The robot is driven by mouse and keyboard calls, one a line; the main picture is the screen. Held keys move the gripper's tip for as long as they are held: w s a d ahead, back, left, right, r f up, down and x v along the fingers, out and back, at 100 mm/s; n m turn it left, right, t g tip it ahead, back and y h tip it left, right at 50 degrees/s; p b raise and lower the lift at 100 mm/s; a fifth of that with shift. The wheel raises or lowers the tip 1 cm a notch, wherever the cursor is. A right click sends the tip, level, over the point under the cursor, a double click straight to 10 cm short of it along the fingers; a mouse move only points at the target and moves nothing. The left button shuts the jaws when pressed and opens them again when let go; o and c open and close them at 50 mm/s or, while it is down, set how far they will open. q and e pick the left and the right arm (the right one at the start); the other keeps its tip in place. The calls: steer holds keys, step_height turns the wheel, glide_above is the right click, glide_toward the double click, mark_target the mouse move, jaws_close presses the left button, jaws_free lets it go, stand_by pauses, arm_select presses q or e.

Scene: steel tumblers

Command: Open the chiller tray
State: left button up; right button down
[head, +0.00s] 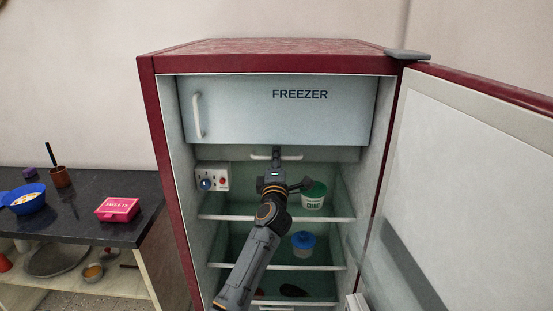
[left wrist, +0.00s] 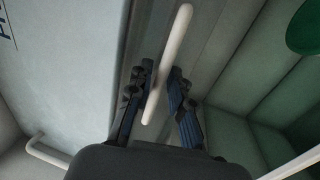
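The chiller tray's white bar handle (head: 261,157) shows just under the freezer door. The tray front is the pale strip (head: 325,154) there, apparently closed. My left gripper (head: 276,154) reaches up to the handle and hides part of it. In the left wrist view the white handle (left wrist: 168,66) runs between the two fingers of the left gripper (left wrist: 161,72). A small gap seems to show on the handle's left side, so the fingers look around it but not clamped. My right gripper is in neither view.
The red fridge door (head: 470,150) stands open at the right. The freezer door (head: 240,110) above is shut. A green-lidded tub (head: 314,197) and a blue-lidded tub (head: 303,242) are on the shelves below. A dark counter (head: 75,225) stands left of the fridge.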

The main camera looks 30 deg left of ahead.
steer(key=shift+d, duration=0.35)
arm_select(q)
jaws_close()
